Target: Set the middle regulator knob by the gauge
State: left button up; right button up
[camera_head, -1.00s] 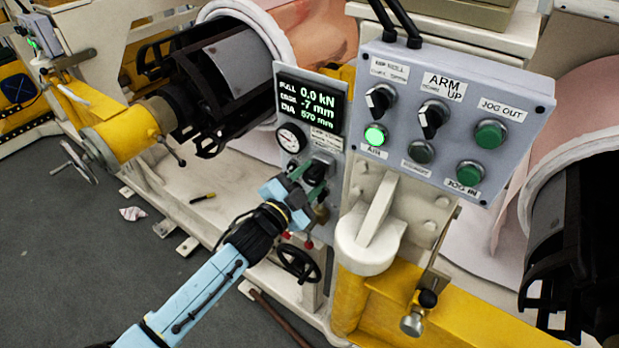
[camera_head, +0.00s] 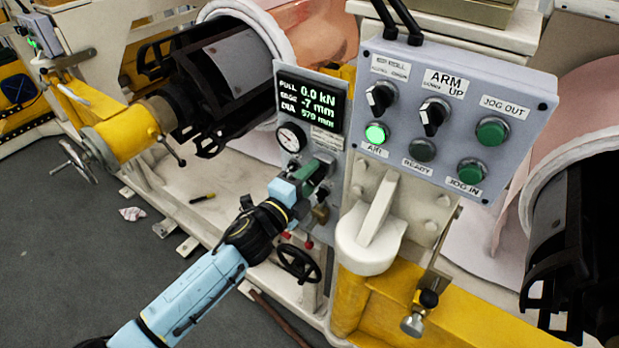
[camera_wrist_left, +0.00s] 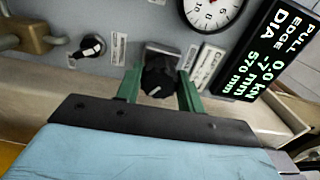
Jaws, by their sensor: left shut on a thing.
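The regulator panel (camera_head: 334,142) is grey and carries a round white gauge (camera_head: 291,137) below a black readout. The gauge is partly cut off at the top of the wrist view (camera_wrist_left: 205,12); I cannot read its value. My left gripper (camera_head: 315,175) is at the panel just below the gauge. In the wrist view its green fingers (camera_wrist_left: 160,88) stand on both sides of a black regulator knob (camera_wrist_left: 157,78) and are shut on it. The fingers partly hide this knob in the head view. Another black knob (camera_wrist_left: 91,47) sits to its left in the wrist view. My right gripper is not in view.
The readout (camera_head: 312,100) shows 0.0 kN, -7 mm, 570 mm. A grey control box (camera_head: 455,115) with switches and green buttons juts out at the right. A brass fitting (camera_wrist_left: 38,38) and a black handwheel (camera_head: 299,262) are near the gripper. Grey floor is open at lower left.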

pick_arm(q)
jog(key=shift+m, duration=0.4)
jog(key=o, duration=1)
jog(key=b+v, duration=0.1)
jog(key=v, duration=1.2)
jog(key=shift+s+a, duration=0.15)
